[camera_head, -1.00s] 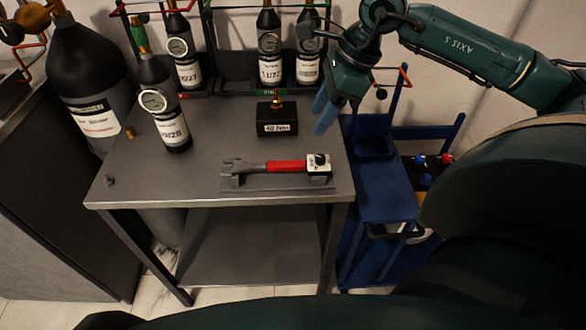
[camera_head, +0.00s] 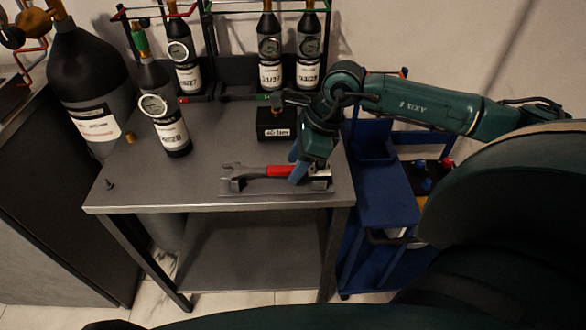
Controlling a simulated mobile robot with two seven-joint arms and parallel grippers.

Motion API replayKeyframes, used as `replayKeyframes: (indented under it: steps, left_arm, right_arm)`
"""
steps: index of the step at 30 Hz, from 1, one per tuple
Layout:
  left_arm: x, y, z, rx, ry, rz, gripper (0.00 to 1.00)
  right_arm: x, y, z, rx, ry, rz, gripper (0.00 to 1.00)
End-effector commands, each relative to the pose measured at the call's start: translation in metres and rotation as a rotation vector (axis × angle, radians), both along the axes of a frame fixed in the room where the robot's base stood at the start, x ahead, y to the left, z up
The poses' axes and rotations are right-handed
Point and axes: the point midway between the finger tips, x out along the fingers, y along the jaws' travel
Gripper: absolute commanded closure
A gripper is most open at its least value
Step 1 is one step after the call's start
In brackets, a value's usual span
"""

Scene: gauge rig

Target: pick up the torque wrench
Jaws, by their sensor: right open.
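The torque wrench (camera_head: 276,171) lies on a low cradle (camera_head: 245,187) near the front of the grey bench. Its open grey jaw points left, and its red handle lies toward the right. The white head at its right end is mostly hidden behind my gripper. My right gripper (camera_head: 299,174) is open, with its blue fingers pointing down at the right part of the red handle. I cannot tell whether the fingers touch the wrench or stand around it. My left gripper is not in view.
A black labelled block (camera_head: 275,125) stands close behind my right gripper. A black bottle with a gauge (camera_head: 170,128) stands at the bench's left, and more gauge bottles stand in the rack (camera_head: 240,70) behind. A blue cart (camera_head: 385,192) adjoins on the right. The bench's front left is mostly clear.

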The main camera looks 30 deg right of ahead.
Motion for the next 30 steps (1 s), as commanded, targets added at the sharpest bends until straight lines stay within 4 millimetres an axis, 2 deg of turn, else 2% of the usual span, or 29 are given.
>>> replayKeyframes:
  steps: [4,19,30]
  left_arm:
    - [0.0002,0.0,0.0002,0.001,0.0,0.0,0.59]
    - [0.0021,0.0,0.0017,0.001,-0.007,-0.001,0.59]
    - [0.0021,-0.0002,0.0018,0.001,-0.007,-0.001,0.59]
  right_arm:
    - [-0.0001,-0.0001,0.0001,0.0,0.0,-0.001,0.58]
    - [-0.0001,-0.0003,0.0004,0.0,0.0,-0.001,0.99]
    - [0.0004,-0.0001,0.0013,0.001,-0.002,0.0,1.0]
